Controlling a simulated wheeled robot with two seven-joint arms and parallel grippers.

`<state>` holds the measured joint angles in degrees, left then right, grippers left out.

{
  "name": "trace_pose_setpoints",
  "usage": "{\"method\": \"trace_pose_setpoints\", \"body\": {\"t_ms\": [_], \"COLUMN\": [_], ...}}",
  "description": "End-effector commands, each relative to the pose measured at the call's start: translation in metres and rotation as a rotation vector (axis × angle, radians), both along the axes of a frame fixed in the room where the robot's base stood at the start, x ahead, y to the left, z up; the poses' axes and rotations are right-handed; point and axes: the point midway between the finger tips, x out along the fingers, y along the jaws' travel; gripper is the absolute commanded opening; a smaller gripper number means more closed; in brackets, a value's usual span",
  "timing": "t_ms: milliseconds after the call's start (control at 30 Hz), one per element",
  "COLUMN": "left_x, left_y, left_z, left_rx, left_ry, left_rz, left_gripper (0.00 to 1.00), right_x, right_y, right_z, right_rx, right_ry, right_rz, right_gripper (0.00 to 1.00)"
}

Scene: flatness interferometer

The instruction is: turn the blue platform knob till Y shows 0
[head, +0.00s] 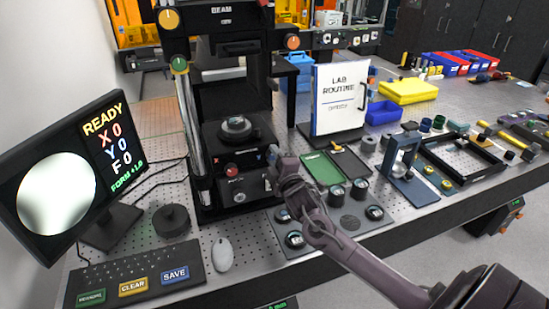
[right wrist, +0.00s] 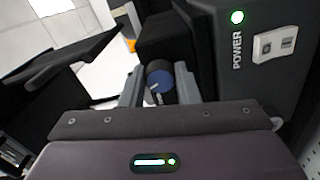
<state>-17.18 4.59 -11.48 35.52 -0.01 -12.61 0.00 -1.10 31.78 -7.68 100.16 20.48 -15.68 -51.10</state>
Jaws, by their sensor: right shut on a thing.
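The blue platform knob (right wrist: 160,77) shows in the right wrist view as a dark cylinder with a blue face, between the two fingers of my right gripper (right wrist: 160,85). In the head view my right gripper (head: 274,156) is at the right side of the black interferometer (head: 229,100), shut on the knob, which it mostly hides there. The monitor (head: 70,180) at the left reads READY, with X 0, Y 0 and F 0, a small green FORM line below, and a plain pale disc without clear fringes. My left gripper is out of view.
A red knob (head: 231,170) sits on the front of the interferometer base. A keyboard (head: 135,272), a mouse (head: 222,254) and a black round puck (head: 172,220) lie in front. A LAB ROUTINE board (head: 339,98) and a green tray (head: 321,168) stand right of the gripper.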

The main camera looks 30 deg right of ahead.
Motion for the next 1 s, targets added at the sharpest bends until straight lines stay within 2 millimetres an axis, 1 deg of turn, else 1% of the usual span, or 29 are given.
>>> {"method": "trace_pose_setpoints", "body": {"t_ms": [533, 567, 700, 733, 1000], "left_x": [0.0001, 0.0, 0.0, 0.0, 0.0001], "left_y": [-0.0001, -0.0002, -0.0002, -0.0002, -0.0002], "left_z": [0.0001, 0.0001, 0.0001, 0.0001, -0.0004], "left_rx": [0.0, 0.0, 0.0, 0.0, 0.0], "left_ry": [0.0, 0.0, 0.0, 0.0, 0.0], "left_rz": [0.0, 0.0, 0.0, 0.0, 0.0], "left_gripper": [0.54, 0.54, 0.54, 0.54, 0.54], "right_x": [0.0001, 0.0001, 0.0001, 0.0001, -0.0007], "right_y": [0.0005, 0.0005, 0.0005, 0.0004, 0.0004], "right_z": [0.0, -0.0001, -0.0001, -0.0001, -0.0005], "right_rx": [-0.026, -0.025, -0.025, -0.025, -0.025], "right_ry": [0.007, 0.007, 0.007, 0.007, 0.007], "right_rz": [0.001, 0.001, 0.001, 0.001, 0.0], "right_gripper": [0.06, 0.3, 0.48, 0.5, 0.5]}}
